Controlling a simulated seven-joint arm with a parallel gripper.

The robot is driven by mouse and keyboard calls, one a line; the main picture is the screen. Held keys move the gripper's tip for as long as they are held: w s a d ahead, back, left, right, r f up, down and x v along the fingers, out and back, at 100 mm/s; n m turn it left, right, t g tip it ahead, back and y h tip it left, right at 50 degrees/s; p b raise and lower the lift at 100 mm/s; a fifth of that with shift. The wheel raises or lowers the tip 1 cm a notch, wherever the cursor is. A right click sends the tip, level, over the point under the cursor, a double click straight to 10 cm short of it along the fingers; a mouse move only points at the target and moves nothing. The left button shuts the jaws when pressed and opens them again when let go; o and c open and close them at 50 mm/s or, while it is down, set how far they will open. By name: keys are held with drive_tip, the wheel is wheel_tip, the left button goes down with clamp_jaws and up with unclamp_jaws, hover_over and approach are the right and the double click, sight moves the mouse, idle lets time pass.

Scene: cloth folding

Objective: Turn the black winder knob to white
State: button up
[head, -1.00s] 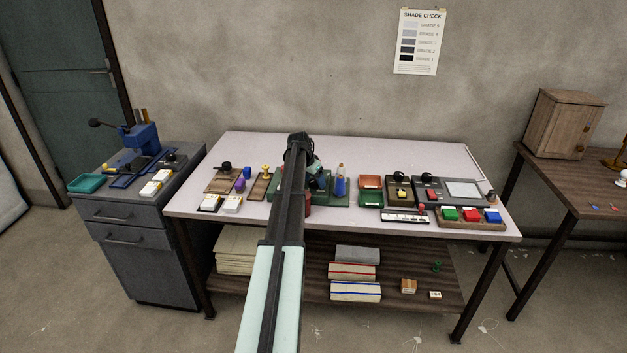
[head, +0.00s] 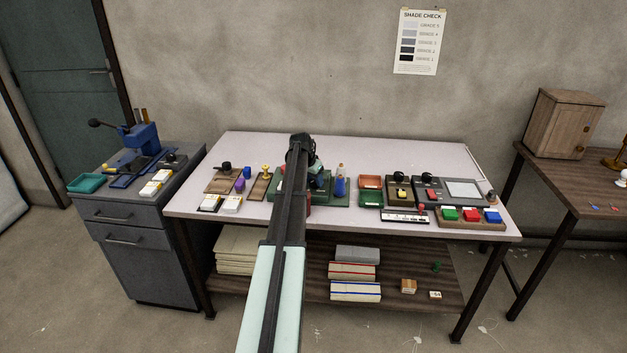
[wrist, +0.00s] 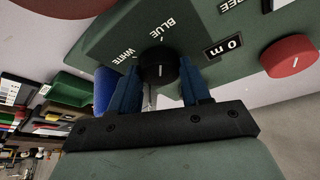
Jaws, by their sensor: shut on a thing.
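In the wrist view the black winder knob (wrist: 158,58) sits on a green panel (wrist: 205,62) lettered WHITE and BLUE. My gripper (wrist: 160,80) has its two blue fingers on either side of the knob and is shut on it. The knob's short white line (wrist: 160,71) runs roughly up and down in the picture, closer to lining up with the BLUE side mark than the WHITE one. In the head view the green winder base (head: 341,202) stands mid-table, and my arm hides the knob and most of the gripper.
A red knob (wrist: 290,56) and a window reading 0 m (wrist: 223,46) are on the same panel. A blue spool (head: 340,187) stands close to my gripper on the right. Small trays (head: 370,183) and a board of coloured blocks (head: 470,225) lie further right on the table.

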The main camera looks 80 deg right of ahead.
drive_tip(key=n, duration=0.2)
drive_tip(key=n+t, duration=0.1)
drive_tip(key=n, duration=0.1)
drive_tip(key=shift+s+t+h, duration=0.15)
drive_tip(key=shift+t+h, duration=0.15)
drive_tip(key=n+t, duration=0.1)
drive_tip(key=n, duration=0.3)
drive_tip(key=shift+s+n+t, duration=0.1)
drive_tip(key=shift+n+t, duration=0.3)
drive_tip(key=n, duration=0.2)
drive_tip(key=n+t+y, duration=0.1)
drive_tip(key=n, duration=0.1)
drive_tip(key=shift+s+d+t, duration=0.1)
drive_tip(key=shift+t, duration=0.2)
drive_tip(key=shift+n+t+y, duration=0.5)
drive_tip(key=shift+n, duration=1.4)
drive_tip(key=o, duration=1.1)
